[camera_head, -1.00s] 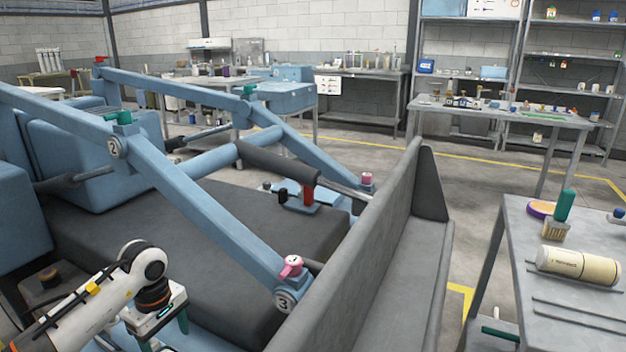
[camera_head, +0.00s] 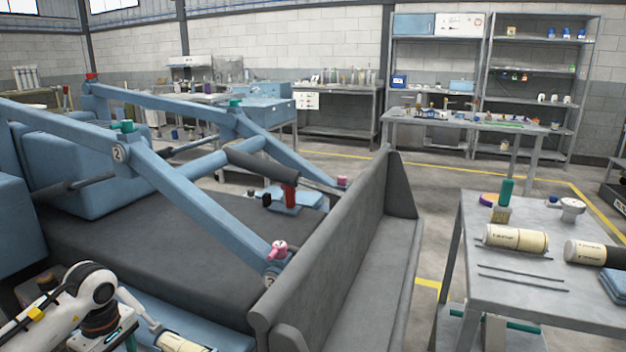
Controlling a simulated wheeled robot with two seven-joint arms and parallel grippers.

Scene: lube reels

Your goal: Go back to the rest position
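My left arm comes in at the lower left, and its gripper (camera_head: 130,342) hangs at the bottom edge with teal fingers mostly cut off. A cream cylinder with a pale nozzle-like end (camera_head: 180,342) shows just right of it; I cannot tell whether the gripper holds it. My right gripper is not in view. The blue loader machine (camera_head: 190,195) fills the left and middle, with numbered arms and a grey bucket (camera_head: 345,240). Pink caps (camera_head: 278,250), teal caps and a red cap sit on its joints.
A grey table (camera_head: 520,290) at right bears cream cartridges (camera_head: 515,239), a green-handled brush (camera_head: 504,198), thin rods and blue cloths (camera_head: 614,284). A far workbench (camera_head: 470,122) and shelves (camera_head: 540,70) stand behind. Floor between bucket and table is clear, with a yellow line.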

